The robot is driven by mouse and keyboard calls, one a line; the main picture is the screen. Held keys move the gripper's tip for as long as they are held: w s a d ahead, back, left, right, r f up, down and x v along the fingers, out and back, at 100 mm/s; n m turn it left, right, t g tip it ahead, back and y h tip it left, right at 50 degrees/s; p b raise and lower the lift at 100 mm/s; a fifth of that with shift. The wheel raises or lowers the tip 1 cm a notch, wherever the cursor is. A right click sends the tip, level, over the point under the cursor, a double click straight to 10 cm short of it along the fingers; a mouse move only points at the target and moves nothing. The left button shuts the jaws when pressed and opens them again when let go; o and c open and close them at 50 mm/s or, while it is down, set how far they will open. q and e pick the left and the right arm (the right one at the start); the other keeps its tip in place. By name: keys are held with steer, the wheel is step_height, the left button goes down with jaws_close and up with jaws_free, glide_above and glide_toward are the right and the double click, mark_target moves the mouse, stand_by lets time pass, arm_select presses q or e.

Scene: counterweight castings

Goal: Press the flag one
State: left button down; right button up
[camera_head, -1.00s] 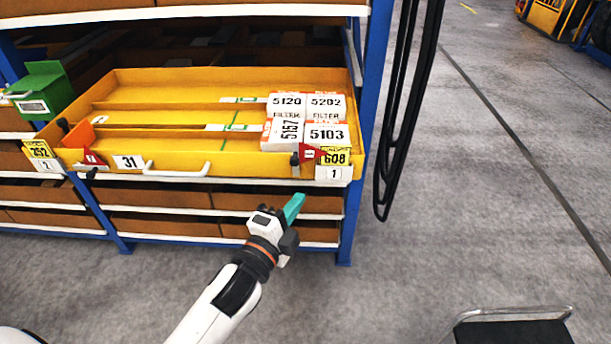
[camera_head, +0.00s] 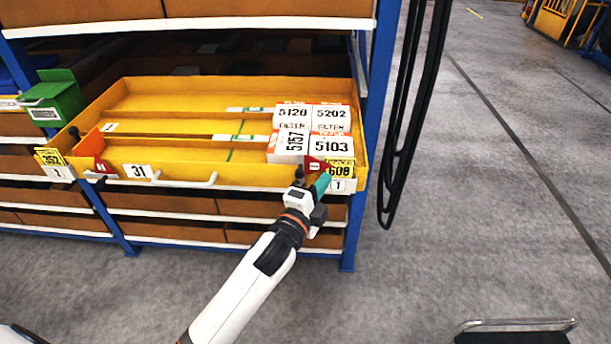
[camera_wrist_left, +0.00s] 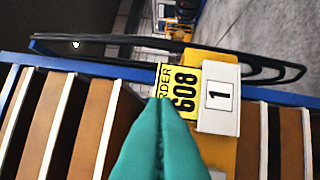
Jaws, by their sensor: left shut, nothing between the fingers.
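A yellow drawer tray (camera_head: 200,179) stands pulled out of the blue rack. Another red flag (camera_head: 103,166) is at the front left. Their marks are too small to read surely. My left gripper (camera_head: 322,183) has teal fingers, shut and empty, just below the right flag; contact cannot be told. My right gripper is not in view.
Several white filter boxes (camera_head: 331,147) stand in the tray's right end. A white handle (camera_head: 185,183) sticks out in front. A green box (camera_head: 56,103) is at the left. Black cables (camera_head: 408,130) hang right of the blue post. Open floor lies to the right.

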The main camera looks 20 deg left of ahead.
mark_target(300, 176)
arm_select(q)
steer(key=a, duration=0.1)
steer(key=a+p, duration=0.1)
steer(key=a, duration=0.1)
steer(key=shift+a+f, duration=0.3)
steer(key=shift+a, duration=0.05)
steer(key=shift+a, duration=0.1)
steer(key=shift+a+n, duration=0.1)
steer(key=shift+n, duration=0.3)
